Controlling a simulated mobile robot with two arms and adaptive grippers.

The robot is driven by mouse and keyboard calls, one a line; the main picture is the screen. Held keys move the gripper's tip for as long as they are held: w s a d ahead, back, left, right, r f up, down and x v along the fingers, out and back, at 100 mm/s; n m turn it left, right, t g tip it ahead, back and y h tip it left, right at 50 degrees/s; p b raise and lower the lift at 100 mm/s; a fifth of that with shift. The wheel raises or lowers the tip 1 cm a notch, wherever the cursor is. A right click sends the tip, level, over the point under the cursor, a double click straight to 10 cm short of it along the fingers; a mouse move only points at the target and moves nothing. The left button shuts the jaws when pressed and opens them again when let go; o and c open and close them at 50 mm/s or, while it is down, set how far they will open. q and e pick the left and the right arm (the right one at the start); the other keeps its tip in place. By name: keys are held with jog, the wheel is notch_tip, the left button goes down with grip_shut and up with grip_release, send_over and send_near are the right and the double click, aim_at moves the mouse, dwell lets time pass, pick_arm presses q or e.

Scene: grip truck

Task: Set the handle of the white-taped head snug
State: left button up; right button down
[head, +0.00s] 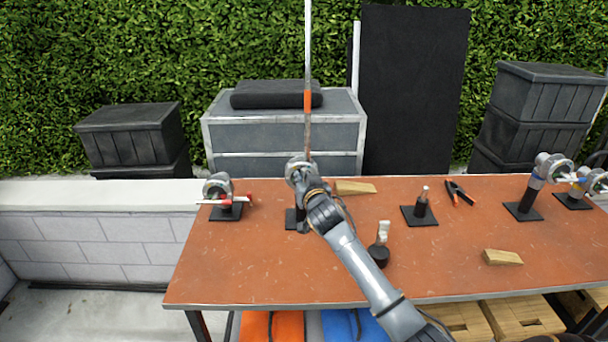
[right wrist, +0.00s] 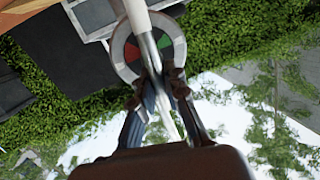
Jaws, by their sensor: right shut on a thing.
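A grey round head (head: 297,167) stands on a black base plate (head: 290,218) left of the table's middle, with a tall white and orange rod rising beside it. My right gripper (head: 308,184) is at this head and covers much of it. In the right wrist view, my right gripper (right wrist: 157,88) is shut on a slim metal handle (right wrist: 165,112). Behind it is the round head face (right wrist: 122,48) with red and green sectors. I cannot make out white tape on the head, and its post is mostly hidden. My left gripper is not in view.
Another head with red-tipped handle (head: 218,187) stands at left. Two heads (head: 545,170) (head: 588,181) stand at far right. Wood wedges (head: 355,187) (head: 502,257), orange-handled pliers (head: 459,194), a small post (head: 422,203) and a brush (head: 381,245) lie or stand on the red table (head: 440,265).

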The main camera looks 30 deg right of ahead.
jog(key=shift+a+f, duration=0.1)
jog(key=shift+f, duration=0.25)
jog(key=c, duration=1.4)
grip_release()
jog(key=shift+o, duration=0.3)
jog(key=shift+r, duration=0.1)
jog(key=v, duration=1.2)
